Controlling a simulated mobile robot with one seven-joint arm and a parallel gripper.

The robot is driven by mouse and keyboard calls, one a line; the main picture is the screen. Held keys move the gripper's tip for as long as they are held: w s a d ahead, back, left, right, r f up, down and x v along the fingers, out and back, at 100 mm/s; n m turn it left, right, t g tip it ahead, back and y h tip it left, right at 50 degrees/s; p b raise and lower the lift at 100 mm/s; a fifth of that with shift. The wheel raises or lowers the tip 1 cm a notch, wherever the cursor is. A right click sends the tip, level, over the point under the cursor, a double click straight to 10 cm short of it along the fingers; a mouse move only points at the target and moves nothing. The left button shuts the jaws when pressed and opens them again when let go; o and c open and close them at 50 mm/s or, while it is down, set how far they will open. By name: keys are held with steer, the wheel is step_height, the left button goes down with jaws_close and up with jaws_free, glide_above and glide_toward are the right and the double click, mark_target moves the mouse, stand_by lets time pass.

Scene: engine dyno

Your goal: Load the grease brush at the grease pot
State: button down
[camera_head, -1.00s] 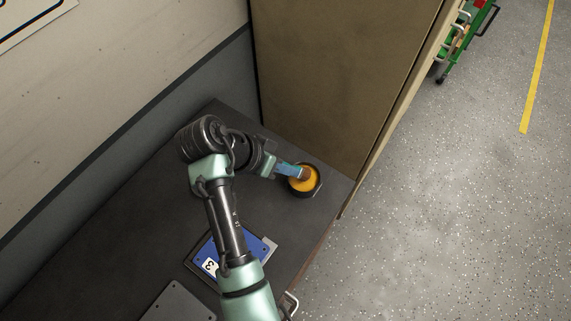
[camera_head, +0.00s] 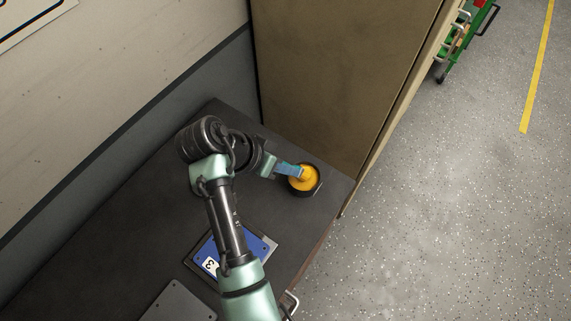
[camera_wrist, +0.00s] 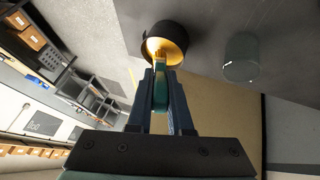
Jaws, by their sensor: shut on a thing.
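The grease pot (camera_head: 317,186) is a round black pot with orange-yellow grease (camera_head: 300,186), standing near the right corner of the dark bench top. It also shows at the top of the wrist view (camera_wrist: 182,31). My gripper (camera_head: 288,169) reaches it from the left and is shut on the grease brush. In the wrist view, the brush's green handle (camera_wrist: 160,92) sits between the fingers of my gripper (camera_wrist: 160,80). Its tip (camera_wrist: 157,58) is yellow and lies over the pot opening. Whether it touches the grease cannot be told exactly.
A tall brown cabinet side (camera_head: 330,70) stands behind the pot. A blue plate (camera_head: 255,246) and a grey plate (camera_head: 178,303) lie on the bench near my arm. Open floor lies to the right.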

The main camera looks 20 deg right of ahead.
stand_by(0.3)
step_height(320, 180, up, 7)
steer(key=p, duration=0.6)
steer(key=shift+f, duration=0.1)
stand_by(0.8)
